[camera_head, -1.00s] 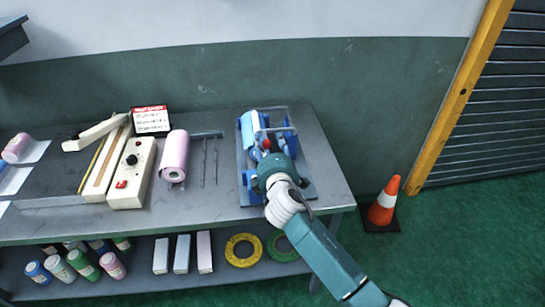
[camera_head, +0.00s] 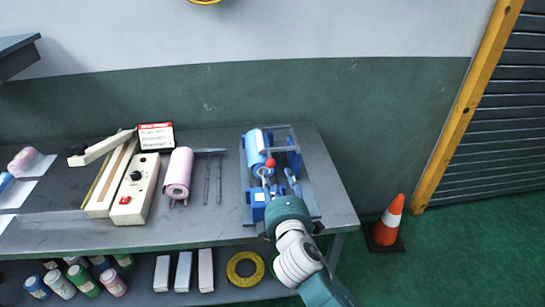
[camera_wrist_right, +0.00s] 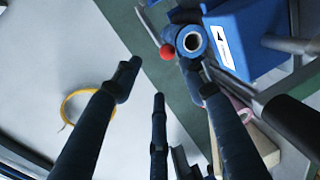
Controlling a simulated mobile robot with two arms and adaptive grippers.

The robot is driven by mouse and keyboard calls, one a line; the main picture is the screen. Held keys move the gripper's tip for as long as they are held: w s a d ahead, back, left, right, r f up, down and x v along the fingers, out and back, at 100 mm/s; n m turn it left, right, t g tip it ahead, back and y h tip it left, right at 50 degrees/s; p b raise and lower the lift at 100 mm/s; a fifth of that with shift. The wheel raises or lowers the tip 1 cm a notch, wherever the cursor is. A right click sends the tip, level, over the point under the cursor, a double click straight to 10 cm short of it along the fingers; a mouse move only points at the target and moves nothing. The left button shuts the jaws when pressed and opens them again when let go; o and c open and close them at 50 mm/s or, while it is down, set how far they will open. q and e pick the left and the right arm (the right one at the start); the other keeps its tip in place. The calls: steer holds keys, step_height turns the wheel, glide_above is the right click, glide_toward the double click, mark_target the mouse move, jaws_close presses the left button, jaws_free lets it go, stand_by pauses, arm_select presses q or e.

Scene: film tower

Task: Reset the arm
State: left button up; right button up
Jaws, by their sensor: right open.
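My right arm comes in from the lower right in the head view. Its gripper (camera_head: 279,180) is over the front part of a blue machine on a grey base plate (camera_head: 312,203). In the right wrist view the dark fingers (camera_wrist_right: 163,82) are spread apart with nothing between them. The machine (camera_wrist_right: 250,35) carries a blue roll (camera_head: 255,146), and a red ball knob (camera_head: 270,162) is just beyond the fingers. The knob also shows in the wrist view (camera_wrist_right: 167,51). Whether a finger touches the machine I cannot tell. My left gripper is out of view.
The grey bench (camera_head: 225,222) also holds a pink roll (camera_head: 178,172), a cream sealer with a control box (camera_head: 136,190) and a small sign (camera_head: 156,137). A lower shelf has bottles, boxes and a yellow tape ring (camera_head: 245,268). A traffic cone (camera_head: 388,222) stands right of the bench.

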steer(key=s+d+f+m+g+h, duration=0.1)
steer(key=s+d+f+m+g, duration=0.2)
steer(key=s+d+f+m, duration=0.3)
steer(key=s+d+f+m+g+h, duration=0.1)
steer(key=s+d+f+m+g, duration=0.25)
steer(key=s+f, duration=0.45)
steer(key=s+d+f+m+g+y, duration=0.1)
steer(key=s+m+g, duration=0.1)
steer(key=s, duration=0.6)
steer(key=s+d+f+m+g, duration=0.2)
steer(key=s+m, duration=0.1)
steer(key=s, duration=0.4)
steer(key=s+d+f+m+g+y, duration=0.1)
steer(key=s+m+g, duration=0.1)
steer(key=s, duration=0.6)
step_height(320, 180, down, 26)
steer(key=g+b, duration=0.1)
steer(key=s+d+f+g, duration=0.1)
steer(key=s+d+f, duration=0.2)
steer(key=s+f, duration=1.5)
steer(key=shift+s+f+n+h+b, duration=0.25)
steer(key=shift+n+h+b, duration=0.1)
steer(key=shift+b, duration=0.1)
